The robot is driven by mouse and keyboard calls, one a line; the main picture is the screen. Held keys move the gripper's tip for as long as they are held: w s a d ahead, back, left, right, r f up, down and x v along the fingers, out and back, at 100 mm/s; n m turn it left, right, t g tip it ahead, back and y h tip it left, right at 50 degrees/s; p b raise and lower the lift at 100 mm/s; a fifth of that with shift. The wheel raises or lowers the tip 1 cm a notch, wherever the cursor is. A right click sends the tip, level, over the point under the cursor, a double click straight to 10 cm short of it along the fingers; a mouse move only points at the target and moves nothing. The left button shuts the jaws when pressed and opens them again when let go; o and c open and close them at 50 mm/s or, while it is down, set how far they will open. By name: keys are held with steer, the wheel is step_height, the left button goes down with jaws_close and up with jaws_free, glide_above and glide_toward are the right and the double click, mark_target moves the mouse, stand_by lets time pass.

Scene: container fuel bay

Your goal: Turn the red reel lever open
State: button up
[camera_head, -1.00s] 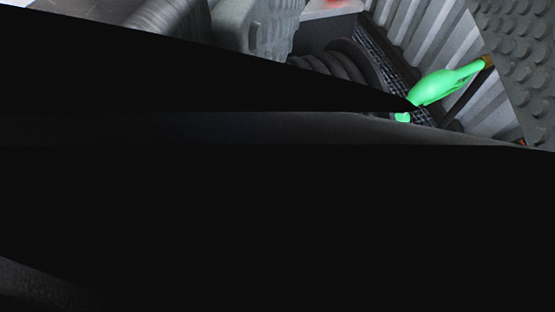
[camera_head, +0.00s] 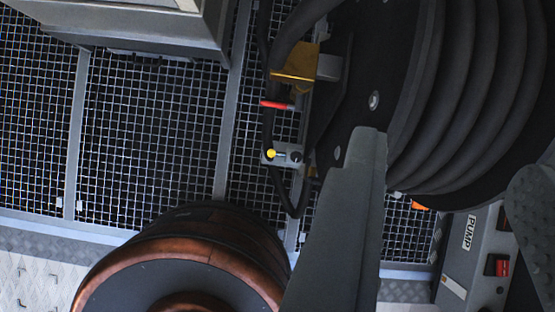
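The red lever (camera_head: 276,105) is a short bar left of the hose reel, just below a brass-coloured block (camera_head: 296,63). It lies nearly level, tilted slightly down to the right, beside a dark hose. The reel (camera_head: 455,95) carries several turns of thick black hose and fills the upper right. A grey upright bracket (camera_head: 345,225) stands in front of its lower left side. I see no gripper fingers that I can make out, and nothing touches the lever.
A yellow knob (camera_head: 271,153) sits on a small fitting below the lever. A copper-rimmed drum (camera_head: 185,265) stands at the bottom left. A grey box (camera_head: 140,30) is at the upper left. A PUMP panel (camera_head: 475,260) with a red switch is at the lower right.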

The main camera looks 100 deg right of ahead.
steer(key=w+a+f+n+g+h, duration=0.2)
steer(key=a+f, duration=0.2)
steer(key=f, duration=0.5)
steer(key=w+a+f+n+g+h, duration=0.1)
steer(key=a+f+n+g+h, duration=0.15)
steer(key=f, duration=0.65)
steer(key=w+a+f+n+g+h, duration=0.25)
steer(key=a+f, duration=0.25)
steer(key=f, duration=0.4)
steer(key=s+a+f+n+t+h, duration=0.1)
steer(key=a+f+n+h, duration=0.2)
steer(key=f, duration=0.4)
steer(key=s+a+f+n+t+h, duration=0.1)
steer(key=a+f+n+h, duration=0.15)
steer(key=f, duration=0.45)
steer(key=n+t+h, duration=0.3)
steer(key=n+t, duration=0.3)
steer(key=n, duration=0.1)
glide_toward(282, 106)
steer(key=x, duration=0.6)
steer(key=f+x, duration=0.1)
steer(key=x, duration=0.3)
steer(key=shift+a, duration=0.1)
jaws_close()
